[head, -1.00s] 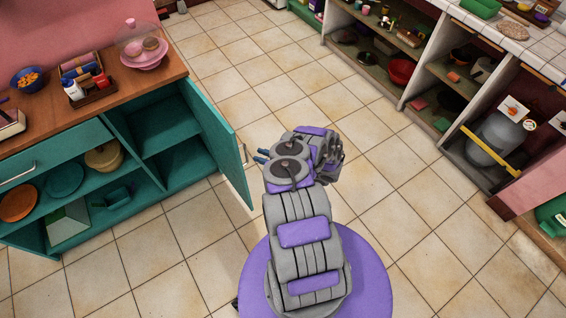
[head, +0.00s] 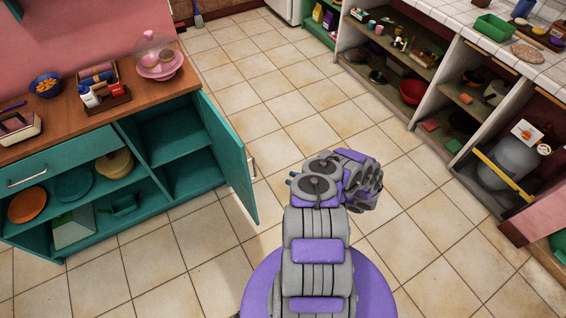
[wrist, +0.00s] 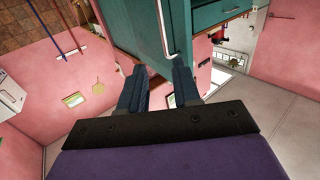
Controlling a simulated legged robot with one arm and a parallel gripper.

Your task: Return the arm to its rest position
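My arm is folded up above its purple round base in the head view, with its upper links bunched together. My gripper shows best in the wrist view (wrist: 159,84). Its two dark blue fingers are apart, with nothing between them. In the head view my gripper is mostly hidden by my arm links; only a small bluish tip shows at their left side. My folded arm stands over open floor, to the right of the teal cabinet's open door (head: 228,160), with a gap between them.
The teal cabinet's wooden counter (head: 140,95) holds a pink cake stand (head: 158,62), a blue bowl (head: 45,84) and a bottle tray. Open shelving (head: 440,88) with a red bowl (head: 412,91) and a gas cylinder (head: 508,160) stands right. Tiled floor (head: 285,110) between is clear.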

